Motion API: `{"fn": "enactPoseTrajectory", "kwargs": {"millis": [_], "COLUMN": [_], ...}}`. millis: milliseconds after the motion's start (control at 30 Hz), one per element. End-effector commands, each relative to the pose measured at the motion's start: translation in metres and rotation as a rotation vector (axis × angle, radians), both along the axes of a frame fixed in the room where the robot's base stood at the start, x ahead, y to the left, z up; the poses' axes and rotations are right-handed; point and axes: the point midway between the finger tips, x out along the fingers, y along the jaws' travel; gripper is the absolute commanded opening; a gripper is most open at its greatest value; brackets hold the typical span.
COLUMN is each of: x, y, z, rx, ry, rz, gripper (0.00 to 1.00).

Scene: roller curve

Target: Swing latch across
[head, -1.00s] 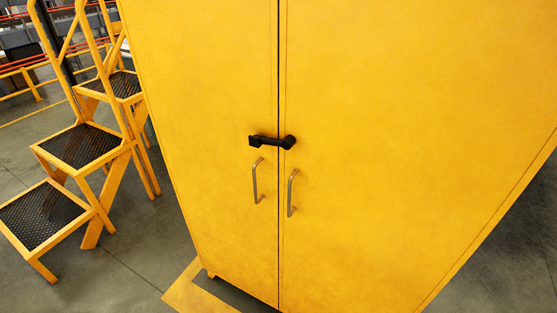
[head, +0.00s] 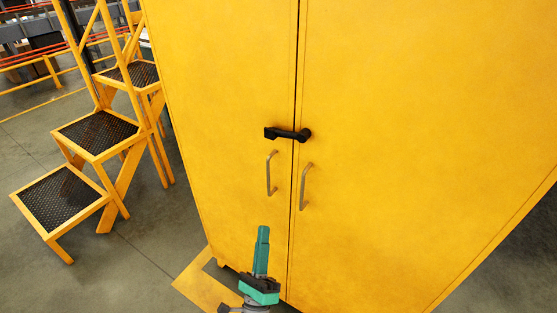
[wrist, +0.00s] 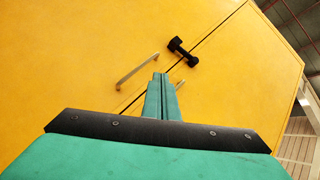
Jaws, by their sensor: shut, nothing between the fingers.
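A black latch (head: 288,134) lies nearly level across the seam between the two doors of a yellow cabinet (head: 400,120). Its round pivot end is on the right door, and its arm reaches onto the left door. The latch also shows in the wrist view (wrist: 183,51), above and beyond my fingers. My green gripper (head: 263,230) is shut and empty. It is in front of the cabinet, low in the head view, below the latch and the handles and not touching the latch.
Two metal handles sit below the latch, a left handle (head: 271,173) and a right handle (head: 306,186). A yellow step ladder (head: 95,135) stands left of the cabinet. Grey floor (head: 130,265) is open at the lower left.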

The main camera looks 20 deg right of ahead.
Motion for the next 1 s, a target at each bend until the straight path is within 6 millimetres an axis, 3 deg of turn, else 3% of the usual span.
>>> {"fn": "enactPoseTrajectory", "kwargs": {"millis": [100, 333, 567, 1000], "x": [0.027, 0.052, 0.062, 0.103], "y": [-0.018, -0.039, -0.048, -0.084], "z": [0.029, 0.058, 0.071, 0.126], "rx": [0.146, 0.311, 0.341, 0.339], "ry": [-0.150, -0.325, -0.358, -0.357], "rz": [0.066, 0.157, 0.174, 0.175], "gripper": [0.00, 0.00, 0.00, 0.00]}}
